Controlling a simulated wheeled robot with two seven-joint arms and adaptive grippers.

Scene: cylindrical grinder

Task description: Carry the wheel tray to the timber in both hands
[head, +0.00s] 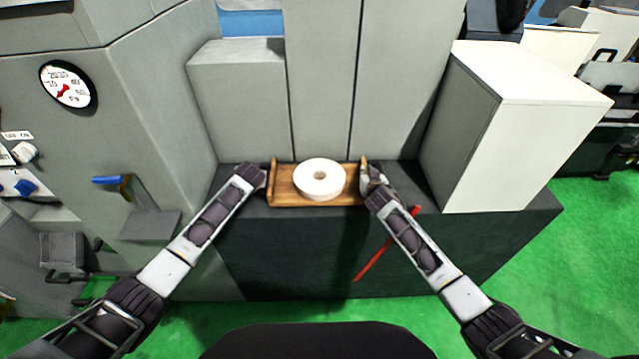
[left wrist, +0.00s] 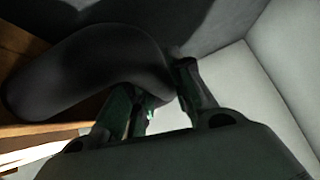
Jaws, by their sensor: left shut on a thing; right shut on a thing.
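The wheel tray (head: 284,190) is a wooden tray with raised ends, on or just above the dark ledge of the grinder; I cannot tell which. A white grinding wheel (head: 320,179) with a centre hole lies flat on it. My left gripper (head: 262,176) is at the tray's left end and my right gripper (head: 366,176) is at its right end, both shut on it. In the left wrist view the fingers (left wrist: 155,100) are near a dark rounded shape, with the wooden tray (left wrist: 60,135) beside it. No timber can be made out.
A pale box-shaped housing (head: 475,130) stands right of the tray, and a grey cabinet with a gauge (head: 68,87) stands left. Grey panels (head: 350,80) rise behind. A red bar (head: 385,248) slants below my right gripper. Green floor (head: 585,250) is open at the right.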

